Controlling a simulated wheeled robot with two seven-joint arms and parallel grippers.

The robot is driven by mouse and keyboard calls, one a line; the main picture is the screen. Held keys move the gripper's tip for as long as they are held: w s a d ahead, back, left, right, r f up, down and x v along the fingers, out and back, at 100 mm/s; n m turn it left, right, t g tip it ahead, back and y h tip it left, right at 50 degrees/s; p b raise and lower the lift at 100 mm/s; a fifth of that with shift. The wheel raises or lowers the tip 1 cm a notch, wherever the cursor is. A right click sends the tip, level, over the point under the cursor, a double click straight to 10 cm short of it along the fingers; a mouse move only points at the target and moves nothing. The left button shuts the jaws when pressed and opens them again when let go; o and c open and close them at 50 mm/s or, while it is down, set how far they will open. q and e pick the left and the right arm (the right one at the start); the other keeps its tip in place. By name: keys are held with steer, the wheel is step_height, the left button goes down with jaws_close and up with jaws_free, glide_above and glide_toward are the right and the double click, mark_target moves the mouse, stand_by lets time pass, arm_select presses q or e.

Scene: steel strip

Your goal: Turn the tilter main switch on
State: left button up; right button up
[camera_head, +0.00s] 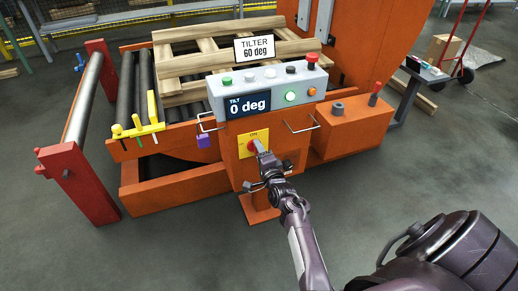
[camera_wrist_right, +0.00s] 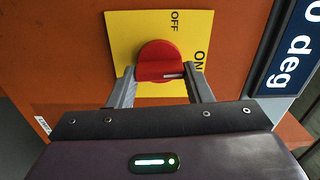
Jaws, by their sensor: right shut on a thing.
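The main switch is a red rotary knob (camera_wrist_right: 160,62) on a yellow plate (camera_wrist_right: 122,30) marked OFF and ON. The yellow plate (camera_head: 242,152) is on the front of the orange pedestal in the head view. In the wrist view the knob's bar lies level across the picture, and its white mark is toward the right, the side of the ON label. My right gripper (camera_wrist_right: 162,82) is shut on the knob, one finger at each end of the bar. In the head view the right gripper (camera_head: 259,148) partly covers the knob. My left gripper is not in view.
Above the switch is a grey control box (camera_head: 262,84) with several buttons, a lit green one and a display (camera_head: 248,105) reading 0 deg. A sign (camera_head: 255,49) reads TILTER 60 deg. Wire handles (camera_head: 302,128) flank the pedestal. A wooden pallet (camera_head: 185,62) lies behind.

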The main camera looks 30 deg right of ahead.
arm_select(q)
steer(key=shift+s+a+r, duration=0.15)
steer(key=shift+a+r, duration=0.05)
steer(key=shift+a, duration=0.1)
arm_select(e)
steer(key=shift+m, duration=0.5)
steer(key=o, duration=1)
arm_select(q)
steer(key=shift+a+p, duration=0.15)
steer(key=shift+p, duration=0.15)
arm_select(e)
steer(key=shift+s, duration=0.1)
